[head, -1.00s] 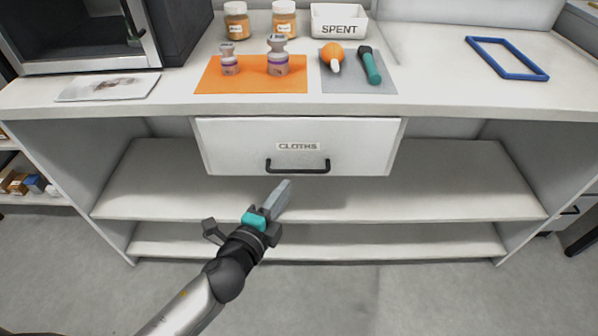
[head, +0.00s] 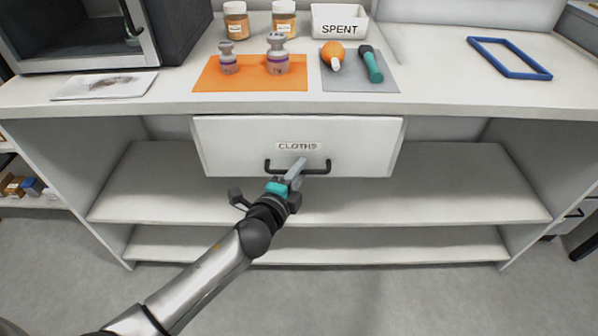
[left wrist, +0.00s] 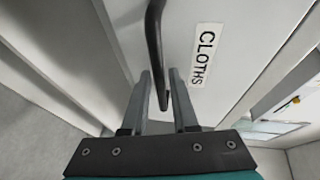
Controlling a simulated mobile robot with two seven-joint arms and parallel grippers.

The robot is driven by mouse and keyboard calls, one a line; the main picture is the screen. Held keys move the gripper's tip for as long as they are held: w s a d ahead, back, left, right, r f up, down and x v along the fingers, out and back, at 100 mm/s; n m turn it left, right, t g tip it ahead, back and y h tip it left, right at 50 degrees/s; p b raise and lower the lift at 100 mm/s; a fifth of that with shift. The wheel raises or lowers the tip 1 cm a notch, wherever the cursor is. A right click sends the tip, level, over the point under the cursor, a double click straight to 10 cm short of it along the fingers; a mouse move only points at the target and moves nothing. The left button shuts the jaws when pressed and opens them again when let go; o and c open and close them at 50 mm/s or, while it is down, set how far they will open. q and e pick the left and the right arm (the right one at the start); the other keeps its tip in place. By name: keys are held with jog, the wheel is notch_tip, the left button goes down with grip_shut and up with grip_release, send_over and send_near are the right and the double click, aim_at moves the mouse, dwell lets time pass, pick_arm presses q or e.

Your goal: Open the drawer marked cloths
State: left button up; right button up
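The drawer (head: 225,150) marked CLOTHS is white, sits under the counter top and looks shut. Its black bar handle (head: 316,172) runs across the lower front, below the label (head: 298,147). My left gripper (head: 298,168) is at the handle's middle and hides part of it. In the left wrist view, the two fingers of the left gripper (left wrist: 160,78) are apart. The dark handle (left wrist: 154,40) shows in the gap between them, beside the CLOTHS label (left wrist: 204,58). I cannot tell whether either finger touches the handle. My right gripper is not in view.
On the counter (head: 430,95) stand vials on an orange mat (head: 205,80), tools on a grey mat (head: 385,85), jars, a SPENT bin (head: 340,28) and a blue frame (head: 510,72). Open shelves (head: 420,205) lie below the drawer. The floor in front is clear.

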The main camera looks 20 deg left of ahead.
pick_arm(q)
grip_shut()
dwell(1.4)
